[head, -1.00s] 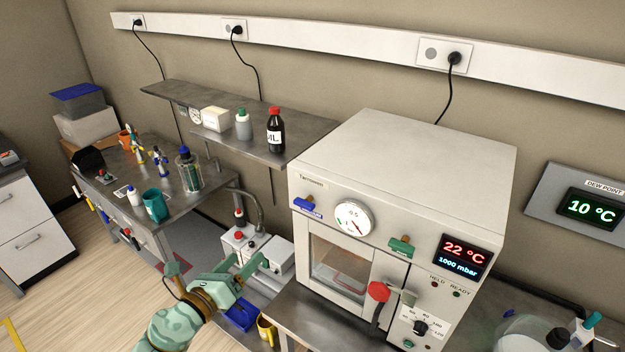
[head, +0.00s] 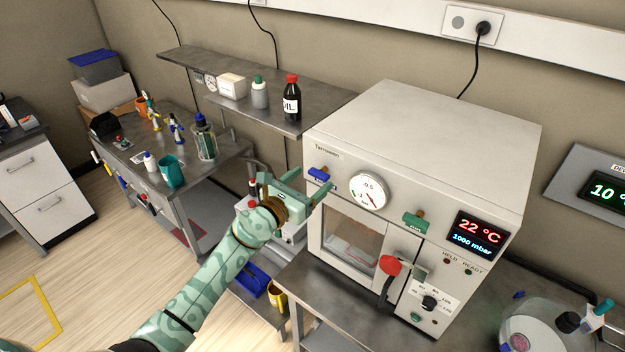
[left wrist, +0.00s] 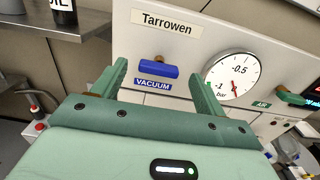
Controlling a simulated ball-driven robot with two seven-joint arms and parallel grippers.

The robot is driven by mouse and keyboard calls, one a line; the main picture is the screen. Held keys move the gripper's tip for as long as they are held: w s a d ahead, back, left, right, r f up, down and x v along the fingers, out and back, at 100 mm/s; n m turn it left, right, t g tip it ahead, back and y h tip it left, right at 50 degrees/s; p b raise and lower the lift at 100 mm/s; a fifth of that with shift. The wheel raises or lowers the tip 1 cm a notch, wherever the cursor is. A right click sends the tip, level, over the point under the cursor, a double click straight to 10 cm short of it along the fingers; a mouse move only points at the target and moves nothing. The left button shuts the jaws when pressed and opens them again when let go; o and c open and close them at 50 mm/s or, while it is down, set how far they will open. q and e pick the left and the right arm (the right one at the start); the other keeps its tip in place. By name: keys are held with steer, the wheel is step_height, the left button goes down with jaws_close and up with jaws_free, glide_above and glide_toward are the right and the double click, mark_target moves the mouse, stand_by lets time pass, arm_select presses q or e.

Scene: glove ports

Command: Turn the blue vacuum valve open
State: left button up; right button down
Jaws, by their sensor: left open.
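The blue vacuum valve (head: 319,174) is on the upper left of the white oven's front, with its handle lying crosswise. In the left wrist view the blue handle (left wrist: 157,71) sits above the VACUUM label. My left gripper (head: 311,182) is open and empty, close in front of the valve. In the left wrist view its fingers (left wrist: 158,70) stand to the left and right of the handle. I cannot tell whether they touch it or how deep they reach. My right gripper is not in view.
A round pressure gauge (head: 369,192) is just right of the valve, near one finger. A green air valve (head: 415,223) and a red-knobbed door handle (head: 390,266) are further right. A shelf with bottles (head: 291,97) is at the upper left.

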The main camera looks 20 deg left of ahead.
arm_select(q)
steer(key=shift+x, duration=1)
steer(key=shift+s, duration=0.1)
steer(key=shift+c, duration=1.2)
steer(key=c, duration=0.7)
steer(key=shift+c, duration=0.2)
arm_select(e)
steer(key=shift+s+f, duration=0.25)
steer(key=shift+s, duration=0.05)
